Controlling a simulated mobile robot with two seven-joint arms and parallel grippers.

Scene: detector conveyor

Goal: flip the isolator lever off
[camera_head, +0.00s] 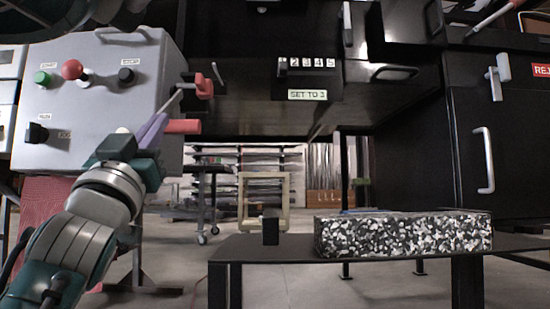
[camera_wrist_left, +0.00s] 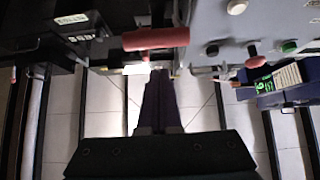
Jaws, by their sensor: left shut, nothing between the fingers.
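The grey control box (camera_head: 95,110) stands at the left. Red parts show at its right edge: a red lever grip (camera_head: 204,86) beside a thin metal rod, and a thicker red bar (camera_head: 183,126) below it. I cannot tell for sure which is the isolator lever's handle. My left gripper (camera_head: 162,120) is shut and empty, its purplish fingers pointing up close to the red bar. In the left wrist view a red bar (camera_wrist_left: 155,39) lies just beyond the closed fingertips (camera_wrist_left: 160,75); contact cannot be told. My right gripper is not in view.
The box face has a red mushroom button (camera_head: 72,69), a green button (camera_head: 41,78) and black knobs. A black cabinet with a counter (camera_head: 306,63) is right of the levers. A speckled block (camera_head: 403,235) lies on the low dark table (camera_head: 235,248). Open floor lies behind.

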